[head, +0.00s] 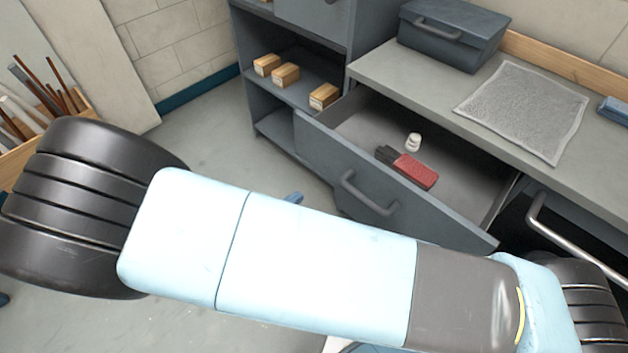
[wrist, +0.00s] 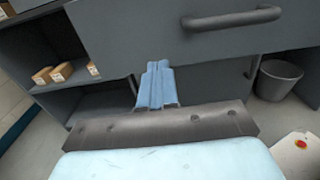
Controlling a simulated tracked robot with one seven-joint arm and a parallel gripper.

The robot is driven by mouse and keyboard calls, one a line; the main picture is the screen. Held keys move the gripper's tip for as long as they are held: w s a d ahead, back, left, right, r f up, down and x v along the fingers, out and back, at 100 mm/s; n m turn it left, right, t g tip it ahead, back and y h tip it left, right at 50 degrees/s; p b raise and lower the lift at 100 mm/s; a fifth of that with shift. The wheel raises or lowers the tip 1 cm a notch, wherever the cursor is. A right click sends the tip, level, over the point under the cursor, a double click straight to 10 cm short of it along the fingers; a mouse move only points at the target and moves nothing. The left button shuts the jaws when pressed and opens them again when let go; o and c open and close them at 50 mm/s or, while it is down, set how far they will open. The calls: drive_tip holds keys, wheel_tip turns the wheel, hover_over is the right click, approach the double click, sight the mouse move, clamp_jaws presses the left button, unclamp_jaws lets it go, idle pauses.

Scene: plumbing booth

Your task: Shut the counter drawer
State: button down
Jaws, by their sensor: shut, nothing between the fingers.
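The counter drawer (head: 325,152) is pulled out from under the grey counter (head: 405,80). Its grey front bears a bar handle (head: 368,195). A red and black object (head: 410,168) and a small white fitting (head: 413,142) lie inside it. In the wrist view, the drawer front (wrist: 130,38) fills the top, with its handle (wrist: 232,18) to the upper right. My gripper (wrist: 157,66) is shut and empty, its blue fingers pointing at the front's lower edge, left of the handle. I cannot tell whether they touch it. In the head view only a blue bit of it (head: 293,198) shows past my arm.
Open shelves (head: 285,98) with wooden blocks (head: 286,75) stand left of the drawer. A dark toolbox (head: 450,35) and a grey mat (head: 522,108) lie on the counter. A metal rail (head: 575,237) is at the right. A bin (wrist: 279,79) stands under the counter.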

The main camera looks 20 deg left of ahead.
sight(336, 164)
drive_tip(key=x, duration=1.3)
drive_tip(key=shift+w, duration=0.1)
drive_tip(key=shift+w, duration=0.15)
